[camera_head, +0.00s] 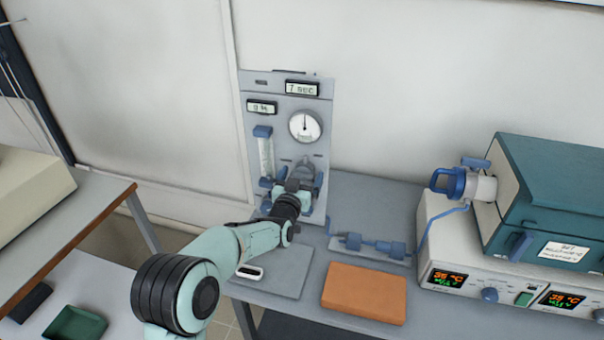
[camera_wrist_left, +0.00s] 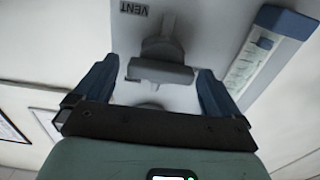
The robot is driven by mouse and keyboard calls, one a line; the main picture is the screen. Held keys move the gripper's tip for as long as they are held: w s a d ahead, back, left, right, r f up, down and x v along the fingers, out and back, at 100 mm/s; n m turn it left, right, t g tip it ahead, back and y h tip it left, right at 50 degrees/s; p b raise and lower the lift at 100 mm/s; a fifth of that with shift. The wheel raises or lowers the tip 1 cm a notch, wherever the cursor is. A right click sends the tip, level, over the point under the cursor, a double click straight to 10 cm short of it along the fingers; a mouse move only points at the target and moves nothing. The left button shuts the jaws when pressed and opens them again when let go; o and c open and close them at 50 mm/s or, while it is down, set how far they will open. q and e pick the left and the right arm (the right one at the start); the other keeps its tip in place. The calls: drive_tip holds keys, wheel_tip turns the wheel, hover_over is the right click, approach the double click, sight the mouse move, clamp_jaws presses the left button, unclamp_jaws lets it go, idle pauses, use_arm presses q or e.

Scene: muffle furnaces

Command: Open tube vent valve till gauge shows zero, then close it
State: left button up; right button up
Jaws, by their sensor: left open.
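The grey panel (camera_head: 283,95) stands upright against the wall with a round white gauge (camera_head: 305,126); its needle points roughly straight up. The vent valve's grey handle (camera_wrist_left: 160,70) shows in the left wrist view below a label reading VENT. My left gripper (camera_head: 297,184) is in front of the panel's lower part and hides some of it in the head view. In the left wrist view its two blue fingers (camera_wrist_left: 158,76) are spread apart, one on each side of the handle, with gaps visible. My right gripper is not in view.
A flowmeter tube (camera_head: 265,155) stands left of the valve. An orange block (camera_head: 365,293) and blue tube fittings (camera_head: 372,246) are on the bench to the right. A furnace (camera_head: 545,200) stands farther right.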

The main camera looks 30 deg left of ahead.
use_arm(q)
drive_tip(key=shift+w+a, duration=0.15)
drive_tip(key=shift+w, duration=0.35)
drive_tip(key=c, duration=1)
drive_tip(key=shift+o, duration=0.2)
